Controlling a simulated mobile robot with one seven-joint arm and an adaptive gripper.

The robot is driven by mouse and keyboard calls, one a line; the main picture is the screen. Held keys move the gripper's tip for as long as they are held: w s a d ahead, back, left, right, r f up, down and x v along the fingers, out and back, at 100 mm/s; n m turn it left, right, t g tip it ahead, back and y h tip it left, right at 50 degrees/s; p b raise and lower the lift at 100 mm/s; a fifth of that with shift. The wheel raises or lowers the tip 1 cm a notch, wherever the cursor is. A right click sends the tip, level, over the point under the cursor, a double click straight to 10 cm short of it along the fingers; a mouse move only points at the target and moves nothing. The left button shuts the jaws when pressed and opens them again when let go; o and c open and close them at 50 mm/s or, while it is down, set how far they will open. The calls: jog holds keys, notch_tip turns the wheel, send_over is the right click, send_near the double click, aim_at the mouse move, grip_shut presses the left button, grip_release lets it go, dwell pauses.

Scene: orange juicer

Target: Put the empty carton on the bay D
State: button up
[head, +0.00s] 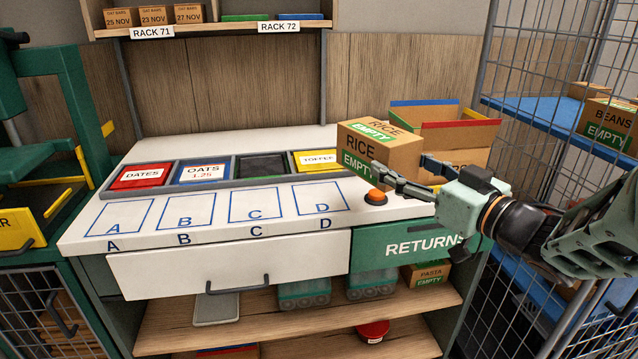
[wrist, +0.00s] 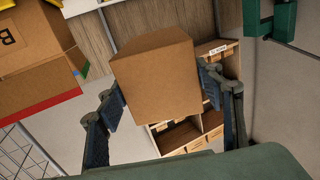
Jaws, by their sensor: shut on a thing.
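The empty carton (head: 379,160) is a brown box with RICE and a green EMPTY label. My gripper (head: 421,176) is shut on it and holds it above the right end of the white counter. In the wrist view the carton (wrist: 157,77) sits between the two fingers of my gripper (wrist: 167,95). Bay D (head: 322,197) is a blue outlined square on the counter, with the letter D in it and in front of it. It is bare, and the carton is to its right and higher. Whether the carton touches anything behind it is hidden.
Bays A (head: 120,217), B (head: 190,210) and C (head: 255,204) are bare. Behind the bays stands a row of bins, including TOFFEE (head: 318,160). An open box (head: 460,135) stands behind the carton. A wire cage (head: 560,60) is at right.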

aim_at(356, 174)
jog(key=shift+s+a+f+y, duration=0.1)
jog(key=shift+a+f+y, duration=0.05)
jog(key=shift+a+y, duration=0.15)
jog(key=w+a+f+b, duration=0.1)
jog(key=a, duration=0.1)
jog(key=w+a+f+b, duration=0.1)
jog(key=w+a+f, duration=0.1)
jog(key=a, duration=0.1)
jog(key=w+a+f+b, duration=0.1)
jog(key=w+a, duration=0.1)
jog(key=shift+w+a+f, duration=0.15)
jog(key=shift+w+f, duration=0.1)
jog(key=w+a+f+b, duration=0.3)
jog(key=f, duration=0.5)
jog(key=shift+a+b, duration=0.2)
jog(key=shift+b, duration=0.1)
jog(key=shift+f, duration=0.15)
jog(key=shift+f, duration=0.15)
jog(key=o, duration=1.2)
jog(key=shift+c, duration=0.2)
